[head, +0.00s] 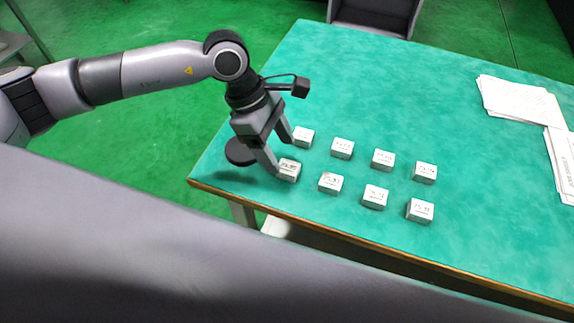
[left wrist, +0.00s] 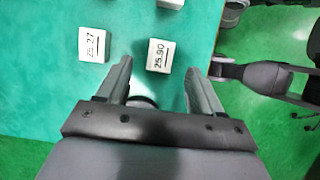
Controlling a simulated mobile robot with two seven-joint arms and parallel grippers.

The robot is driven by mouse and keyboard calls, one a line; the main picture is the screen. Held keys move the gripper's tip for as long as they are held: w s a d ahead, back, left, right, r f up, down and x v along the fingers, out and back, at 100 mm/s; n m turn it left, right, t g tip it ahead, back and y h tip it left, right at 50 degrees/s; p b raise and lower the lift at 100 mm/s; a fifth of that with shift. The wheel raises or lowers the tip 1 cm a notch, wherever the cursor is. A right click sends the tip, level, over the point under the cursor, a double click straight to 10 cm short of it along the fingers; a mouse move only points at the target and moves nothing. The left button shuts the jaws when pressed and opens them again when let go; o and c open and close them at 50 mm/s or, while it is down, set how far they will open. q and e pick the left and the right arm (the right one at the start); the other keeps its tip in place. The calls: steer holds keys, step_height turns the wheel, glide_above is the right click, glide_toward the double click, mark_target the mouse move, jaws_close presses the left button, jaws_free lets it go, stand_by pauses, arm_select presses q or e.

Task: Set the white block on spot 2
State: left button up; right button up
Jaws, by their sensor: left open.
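Several small white blocks with printed numbers stand in two rows on the green table (head: 400,90); I cannot tell which one the task means. My left gripper (head: 283,157) is open and points down at the left end of the rows. One finger is close to the nearest left block (head: 288,170); the other is by the back left block (head: 303,137). In the left wrist view, a block reading 25.90 (left wrist: 158,55) appears ahead between the open fingers, and a block reading 25.27 (left wrist: 93,44) lies left of them. No spot marked 2 is visible. My right gripper is not in view.
Other blocks, such as the front right one (head: 420,210), stand close by. Papers (head: 520,103) lie at the far right. The table's back middle is clear.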

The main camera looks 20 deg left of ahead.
mark_target(289, 167)
arm_select(q)
steer(key=x, duration=0.4)
steer(key=shift+d+f, duration=0.15)
steer(key=shift+f, duration=0.1)
steer(key=c, duration=1.2)
jaws_close()
steer(key=shift+r, duration=0.15)
